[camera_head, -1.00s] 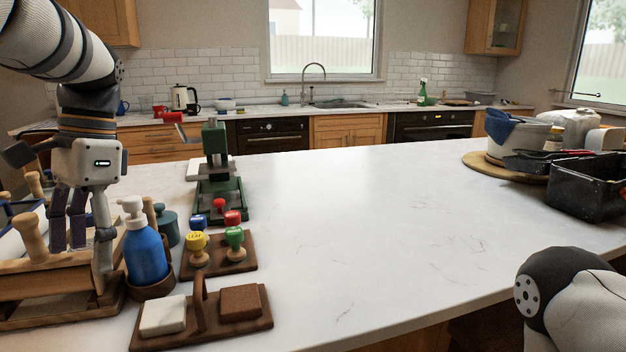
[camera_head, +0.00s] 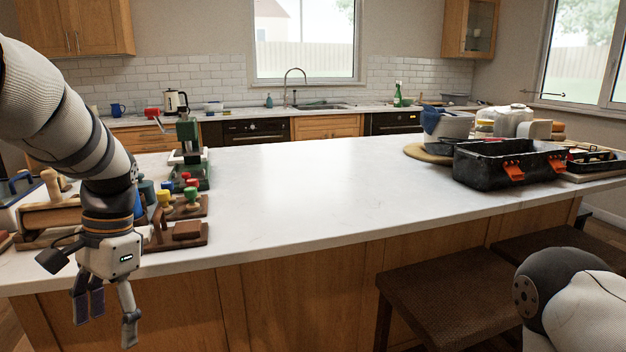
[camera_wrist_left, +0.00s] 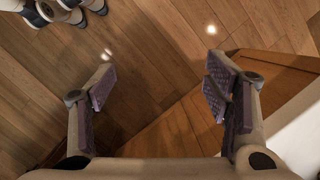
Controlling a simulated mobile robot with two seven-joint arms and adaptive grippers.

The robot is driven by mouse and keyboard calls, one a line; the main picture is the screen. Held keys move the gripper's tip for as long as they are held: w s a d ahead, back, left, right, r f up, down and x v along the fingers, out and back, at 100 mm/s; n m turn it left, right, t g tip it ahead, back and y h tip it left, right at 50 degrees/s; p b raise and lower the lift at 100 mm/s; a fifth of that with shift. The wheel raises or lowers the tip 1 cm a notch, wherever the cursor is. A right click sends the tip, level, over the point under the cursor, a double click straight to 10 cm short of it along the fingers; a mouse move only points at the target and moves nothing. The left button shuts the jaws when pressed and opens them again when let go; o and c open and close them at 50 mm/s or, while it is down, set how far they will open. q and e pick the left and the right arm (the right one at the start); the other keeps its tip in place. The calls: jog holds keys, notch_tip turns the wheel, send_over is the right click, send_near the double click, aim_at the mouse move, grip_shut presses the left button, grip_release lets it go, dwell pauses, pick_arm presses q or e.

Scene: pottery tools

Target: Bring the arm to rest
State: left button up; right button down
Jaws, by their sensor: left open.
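My left gripper (camera_head: 108,306) hangs fingers down in front of the near edge of the white counter, at the left of the head view. It is open and empty. In the left wrist view its spread fingers (camera_wrist_left: 165,92) have only wooden floor and part of the wooden island panel (camera_wrist_left: 185,125) between them. My right arm (camera_head: 570,300) shows at the lower right of the head view, but its gripper is out of frame.
The white counter (camera_head: 300,190) is clear in the middle. Stamps (camera_head: 190,196), a green press (camera_head: 189,150) and wooden tools stand at its left. A black toolbox (camera_head: 490,165) stands at the right. Dark stools (camera_head: 450,295) stand in front of the island.

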pick_arm(q)
jog(key=s+d+f+n, duration=0.1)
jog(key=s+f, duration=0.3)
jog(key=f, duration=0.7)
jog(key=s+f+n, duration=0.1)
jog(key=s+f, duration=0.4)
jog(key=f, duration=0.5)
jog(key=s+d+f+n, duration=0.1)
jog(key=s+d+f, duration=0.2)
jog(key=s, duration=0.7)
jog(key=s+d+f+n+t+h, duration=0.1)
jog(key=s+d+f+n, duration=0.1)
jog(key=s, duration=0.9)
notch_tip(320, 180, down, 2)
jog(key=shift+d+f+h, duration=0.15)
jog(key=shift+d+h, duration=0.15)
jog(key=shift+d, duration=0.3)
jog(key=shift+c, duration=0.6)
